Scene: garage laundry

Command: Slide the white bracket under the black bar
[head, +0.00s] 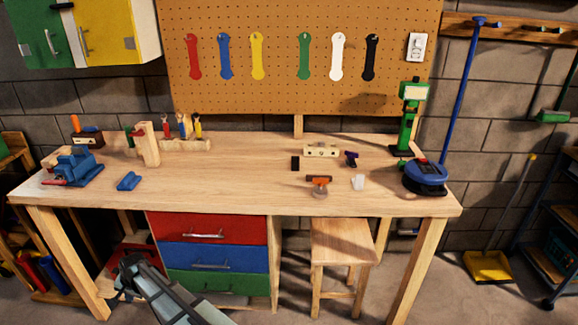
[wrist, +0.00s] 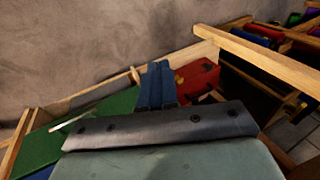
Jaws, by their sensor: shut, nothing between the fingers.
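The white bracket (head: 358,182) is a small pale piece near the front right of the workbench top. A small black block (head: 295,163), perhaps the black bar, lies to its left and farther back; it is too small to be sure. My gripper (head: 118,290) is low in front of the bench's left side, below the top and far from both pieces. In the wrist view its fingers (wrist: 156,86) are together and empty. Neither the bracket nor the black block shows in the wrist view.
A blue round device (head: 426,177) stands at the right. Coloured drawers (head: 210,255) and a stool (head: 343,243) are below. The bench's middle is clear.

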